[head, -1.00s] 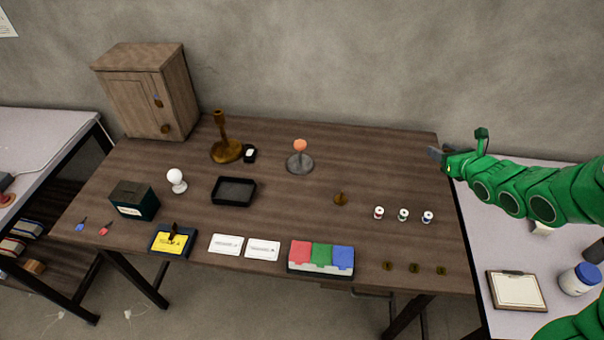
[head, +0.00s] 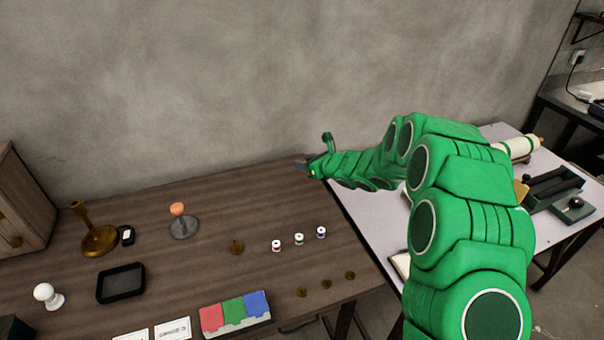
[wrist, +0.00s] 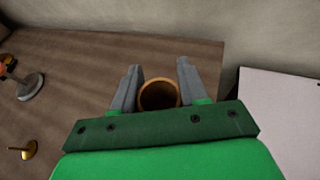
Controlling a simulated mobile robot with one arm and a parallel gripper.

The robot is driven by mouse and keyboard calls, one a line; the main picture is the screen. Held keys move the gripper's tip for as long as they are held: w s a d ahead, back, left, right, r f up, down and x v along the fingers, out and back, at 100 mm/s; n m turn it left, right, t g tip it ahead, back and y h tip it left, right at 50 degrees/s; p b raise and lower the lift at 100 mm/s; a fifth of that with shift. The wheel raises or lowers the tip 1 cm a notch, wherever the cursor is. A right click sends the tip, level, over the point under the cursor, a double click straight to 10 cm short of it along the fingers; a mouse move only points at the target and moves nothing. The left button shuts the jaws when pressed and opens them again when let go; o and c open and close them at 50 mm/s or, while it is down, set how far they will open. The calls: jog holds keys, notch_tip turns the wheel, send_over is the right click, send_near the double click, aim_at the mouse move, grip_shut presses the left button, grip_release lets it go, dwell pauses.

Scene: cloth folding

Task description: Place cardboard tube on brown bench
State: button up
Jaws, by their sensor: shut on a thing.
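The cardboard tube (wrist: 158,96) shows end-on in the wrist view as a brown ring with a dark hollow. It sits between the two grey fingers of my gripper (wrist: 158,88), which are shut on it. In the head view my gripper (head: 306,166) is at the right back end of the brown bench (head: 230,205), near the wall; the tube cannot be made out there. The bench also fills the left of the wrist view (wrist: 100,65). I cannot tell whether the tube touches the bench top or hangs above it.
A pale table (head: 360,225) adjoins the bench on the right. The bench's right back area is clear. A concrete wall (head: 230,80) rises behind.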

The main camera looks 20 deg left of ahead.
send_over(302, 179)
jog(key=f, duration=0.5)
jog(key=shift+s+d+f, duration=0.2)
jog(key=shift+f, duration=0.2)
jog(key=shift+w+a+f, duration=0.15)
jog(key=shift+w+f, duration=0.05)
jog(key=shift+f, duration=1.65)
jog(key=shift+f, duration=0.1)
jog(key=o, duration=1)
